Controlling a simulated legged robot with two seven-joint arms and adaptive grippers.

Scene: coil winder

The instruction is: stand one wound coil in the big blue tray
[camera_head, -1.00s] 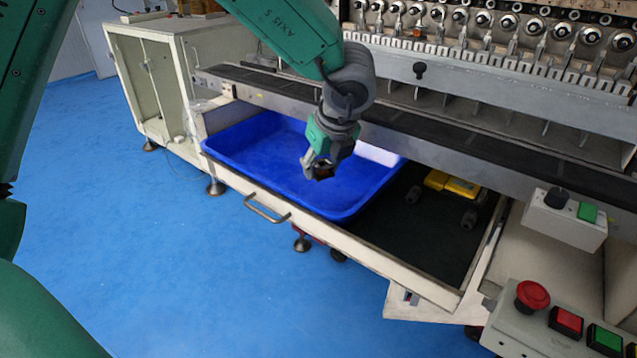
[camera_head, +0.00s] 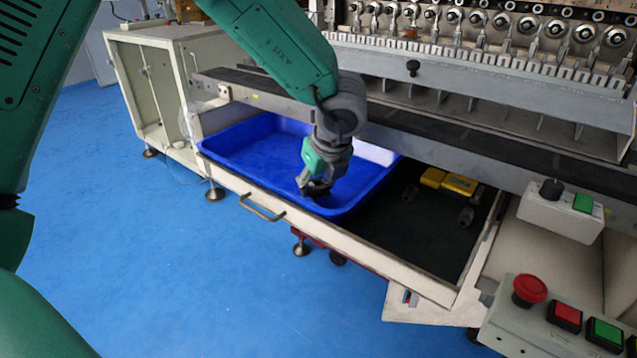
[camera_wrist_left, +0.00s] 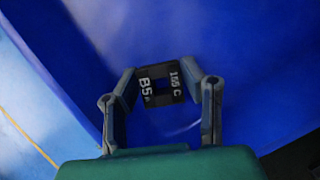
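The big blue tray (camera_head: 235,146) sits in the pulled-out drawer under the machine. My left gripper (camera_head: 314,188) is down inside the tray, toward its right front part. In the left wrist view the gripper (camera_wrist_left: 160,84) has its fingers bent inward on both sides of a small dark square coil (camera_wrist_left: 161,84) with white lettering and an open centre. The fingertips appear to touch the coil's sides. In the head view the coil shows only as a dark shape under the fingers. I cannot tell whether it touches the tray floor. My right gripper is out of view.
The drawer front with a handle (camera_head: 262,207) runs along the tray's near side. Yellow blocks (camera_head: 450,182) lie in the dark drawer area to the right. A machine rail (camera_head: 440,134) passes close behind the gripper. A red stop button (camera_head: 529,290) is at lower right.

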